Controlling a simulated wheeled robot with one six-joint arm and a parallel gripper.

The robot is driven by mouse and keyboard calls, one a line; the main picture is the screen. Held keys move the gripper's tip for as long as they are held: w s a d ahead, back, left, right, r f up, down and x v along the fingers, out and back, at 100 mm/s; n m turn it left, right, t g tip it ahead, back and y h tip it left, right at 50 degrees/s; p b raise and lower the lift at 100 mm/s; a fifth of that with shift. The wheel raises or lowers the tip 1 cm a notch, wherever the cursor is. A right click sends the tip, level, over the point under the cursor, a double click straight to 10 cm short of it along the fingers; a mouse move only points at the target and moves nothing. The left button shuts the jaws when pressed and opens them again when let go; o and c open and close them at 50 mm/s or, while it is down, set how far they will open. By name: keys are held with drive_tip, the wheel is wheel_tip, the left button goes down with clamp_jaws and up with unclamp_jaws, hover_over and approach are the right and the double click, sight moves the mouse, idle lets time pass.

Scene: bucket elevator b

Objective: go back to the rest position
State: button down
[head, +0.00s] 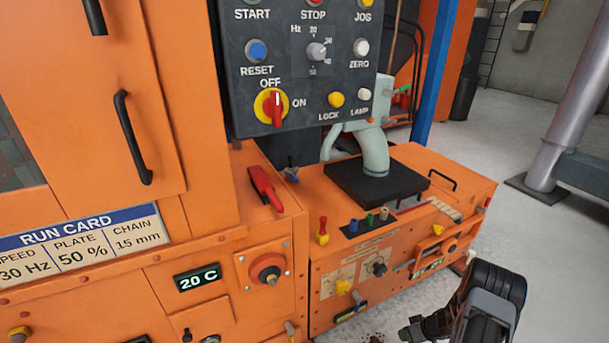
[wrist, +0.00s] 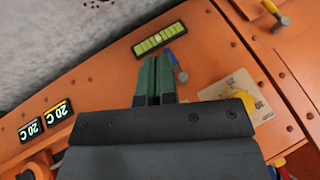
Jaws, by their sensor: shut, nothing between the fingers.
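My gripper (head: 413,331) is low at the bottom right in the head view, in front of the orange machine base (head: 463,197) and apart from it as far as I can tell. In the wrist view, its green fingers (wrist: 156,82) are together with nothing between them. Beyond the fingertips are a green level gauge (wrist: 159,40) and a small blue-handled lever (wrist: 177,66) on an orange panel. A yellow knob (wrist: 242,99) is partly hidden by the gripper body.
A dark control panel (head: 293,95) hangs at the top centre. A red-handled lever (head: 264,187) stands out from the orange housing. A grey post (head: 563,115) rises at the right. Grey floor (head: 545,250) is clear at the right.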

drive_tip(key=w+d+r+t+h+p, duration=0.1)
drive_tip(key=w+r+t+h+p, duration=0.3)
drive_tip(key=r, duration=1)
drive_tip(key=w+d+r+h+p, duration=0.2)
drive_tip(key=w+r+p, duration=0.4)
drive_tip(key=r, duration=0.7)
wheel_tip(320, 180, up, 20)
drive_tip(key=a+m+h+p, duration=0.3)
drive_tip(key=h+p, duration=0.1)
drive_tip(key=p, duration=0.2)
drive_tip(key=s+a+r+m+g+p, duration=0.1)
drive_tip(key=s+a+r+p, duration=0.3)
drive_tip(key=r, duration=0.4)
drive_tip(key=s+a+r+p, duration=0.2)
drive_tip(key=s+r+p, duration=0.1)
drive_tip(key=s+r, duration=0.4)
drive_tip(key=s+a+r+g+y+p, duration=0.2)
drive_tip(key=s+a+r+y+p, duration=0.2)
drive_tip(key=s+a+r+p, duration=0.3)
drive_tip(key=shift+s+a+r+g, duration=0.3)
drive_tip(key=shift+s+a+r, duration=1.35)
drive_tip(key=shift+s+a, duration=1.1)
drive_tip(key=shift+s+d, duration=0.35)
drive_tip(key=shift+d, duration=0.05)
drive_tip(key=c, duration=1.8)
unclamp_jaws()
